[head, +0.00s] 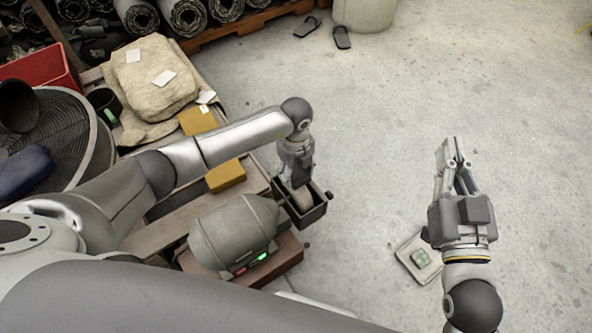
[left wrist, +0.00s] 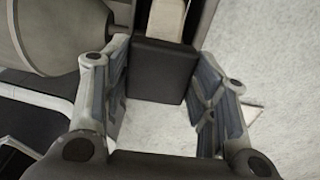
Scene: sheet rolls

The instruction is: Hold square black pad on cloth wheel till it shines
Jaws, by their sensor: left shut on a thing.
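The square black pad (left wrist: 162,68) shows between the fingers of my left gripper (left wrist: 165,92) in the left wrist view, its flat face toward the camera. My left gripper (head: 298,172) is shut on it, pointing down over the dark open box at the wheel. The pale cloth wheel (head: 302,197) sits in that box; its edge (left wrist: 165,18) shows just beyond the pad. Whether they touch I cannot tell. The pad is not clear in the head view. My right gripper (head: 452,150) is over the floor at right, fingers close together; their gap is unclear.
The grey motor (head: 236,232) with green and red lights stands beside the wheel. Yellow blocks (head: 226,175), a sack (head: 150,80) and a large fan (head: 50,150) are further left. A pale floor plate (head: 410,258) lies near my right arm. The floor at right is mostly clear.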

